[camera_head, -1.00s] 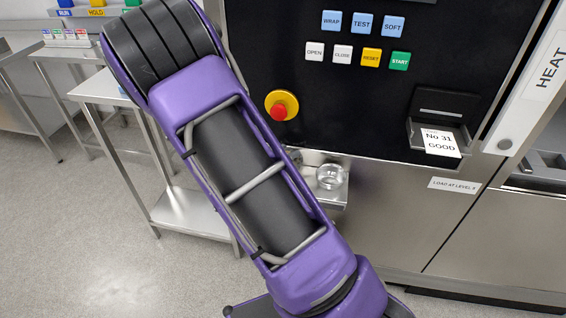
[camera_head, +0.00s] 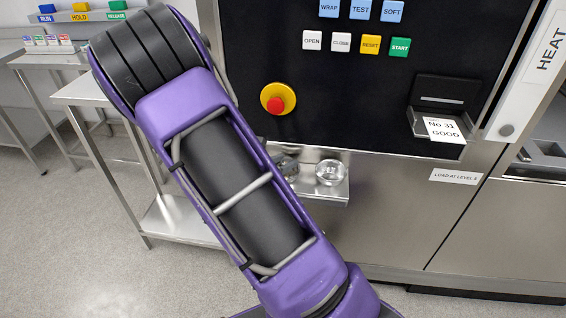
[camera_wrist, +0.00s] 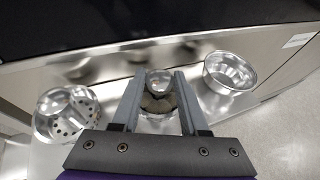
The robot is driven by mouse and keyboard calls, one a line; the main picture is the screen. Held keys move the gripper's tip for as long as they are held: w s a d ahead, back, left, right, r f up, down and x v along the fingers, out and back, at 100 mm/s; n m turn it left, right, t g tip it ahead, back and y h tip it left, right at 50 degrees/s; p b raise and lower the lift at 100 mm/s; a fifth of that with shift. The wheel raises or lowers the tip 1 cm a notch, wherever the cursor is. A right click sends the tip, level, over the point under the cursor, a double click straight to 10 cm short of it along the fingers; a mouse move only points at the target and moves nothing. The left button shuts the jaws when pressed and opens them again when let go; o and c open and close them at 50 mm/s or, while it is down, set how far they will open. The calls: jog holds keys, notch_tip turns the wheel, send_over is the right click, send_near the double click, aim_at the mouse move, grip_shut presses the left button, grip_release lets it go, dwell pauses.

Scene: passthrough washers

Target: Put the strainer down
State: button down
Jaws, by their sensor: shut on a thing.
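My gripper (camera_wrist: 159,77) has its two grey fingers on either side of a small round metal piece, taken as the strainer (camera_wrist: 158,102). It has a dark band and bright metal above and below; I cannot make out holes in it. It is over the steel shelf (camera_wrist: 112,77); whether it touches the shelf I cannot tell. A metal basket with holes (camera_wrist: 68,116) is left of the fingers in the wrist view. An open metal cup (camera_wrist: 230,72) is at the right; it also shows in the head view (camera_head: 331,172). My gripper is hidden in the head view.
The dark machine panel (camera_head: 345,110) with buttons and a red stop knob (camera_head: 277,99) rises behind the shelf (camera_head: 340,192). A steel side table (camera_head: 90,91) stands at the left. The shelf has bare metal between the basket and the cup, around the fingers.

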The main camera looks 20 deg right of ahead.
jog(key=shift+c, duration=2.1)
grip_release()
jog(key=shift+f, duration=0.1)
jog(key=shift+r, duration=0.2)
jog(key=shift+s+a+r, duration=0.1)
jog(key=shift+a, duration=0.2)
jog(key=p+v, duration=0.2)
jog(key=v, duration=0.9)
jog(key=shift+s, duration=0.2)
jog(key=shift+r, duration=0.1)
